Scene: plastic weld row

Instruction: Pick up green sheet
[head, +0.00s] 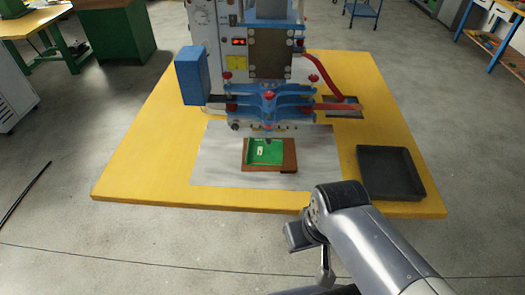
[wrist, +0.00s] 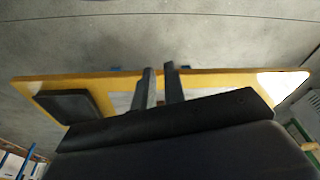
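The green sheet (head: 268,151) lies flat on a brown block (head: 288,150), under the press head of the welding machine. It has a small pale mark on its left part. My gripper (wrist: 160,69) shows in the wrist view as two dark fingers with a narrow gap between them and nothing held. In the head view my arm is at the lower right, in front of the table and well short of the sheet. The fingertips cannot be made out clearly there. The green sheet does not show in the wrist view.
The welding machine (head: 268,97) stands over the block, with red knobs and a red hose. A black tray (head: 390,173) sits on the yellow table (head: 135,165) at right; it also shows in the wrist view (wrist: 65,104). A grey metal plate (head: 215,175) surrounds the block. The table's left is clear.

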